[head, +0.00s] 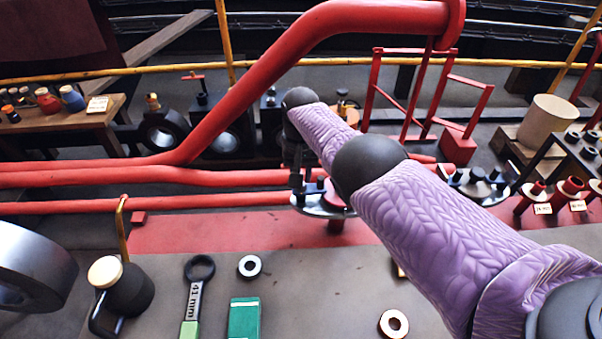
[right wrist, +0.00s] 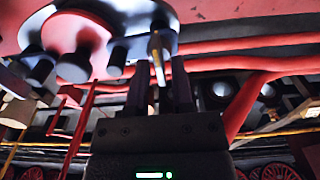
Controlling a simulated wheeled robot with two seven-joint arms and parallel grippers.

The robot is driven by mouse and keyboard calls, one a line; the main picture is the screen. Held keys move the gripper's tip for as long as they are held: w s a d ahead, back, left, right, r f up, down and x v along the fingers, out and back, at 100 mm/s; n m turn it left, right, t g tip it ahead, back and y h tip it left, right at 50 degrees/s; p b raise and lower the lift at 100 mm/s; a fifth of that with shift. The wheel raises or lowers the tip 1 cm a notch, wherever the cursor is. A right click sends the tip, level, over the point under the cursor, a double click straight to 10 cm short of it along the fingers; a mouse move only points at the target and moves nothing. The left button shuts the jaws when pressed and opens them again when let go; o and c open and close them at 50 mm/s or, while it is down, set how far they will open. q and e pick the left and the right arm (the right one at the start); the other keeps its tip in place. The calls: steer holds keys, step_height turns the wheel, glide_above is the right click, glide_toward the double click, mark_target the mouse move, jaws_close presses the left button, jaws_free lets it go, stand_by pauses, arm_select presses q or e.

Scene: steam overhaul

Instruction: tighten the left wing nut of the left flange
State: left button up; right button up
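The left flange (head: 310,207), a grey plate with a red centre and dark studs, sits on the red pipework in the middle of the head view, partly hidden by my right arm. In the right wrist view the flange plate (right wrist: 128,18) fills the upper left. A thin brass-coloured wing nut (right wrist: 157,48) stands out from it, seen nearly edge-on. My right gripper (right wrist: 160,78) points at it, its two dark fingers apart on either side of the nut, with gaps showing; contact cannot be made out. In the head view my right gripper (head: 298,172) is above the flange. My left gripper is out of view.
Another flange (head: 477,183) with dark studs lies to the right. Thick red pipes (head: 240,100) cross behind. On the grey bench in front are a 41 mm spanner (head: 194,295), a green box (head: 244,318), rings (head: 249,267) and a black oil can (head: 128,290).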

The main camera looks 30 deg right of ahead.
steer(key=shift+o, duration=0.8)
arm_select(q)
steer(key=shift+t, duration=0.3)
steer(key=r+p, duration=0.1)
steer(key=p, duration=0.1)
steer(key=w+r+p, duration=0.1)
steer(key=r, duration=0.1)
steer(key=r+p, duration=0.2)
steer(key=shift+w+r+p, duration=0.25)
steer(key=shift+p, duration=0.1)
arm_select(e)
step_height(320, 180, up, 10)
steer(key=shift+f, duration=0.1)
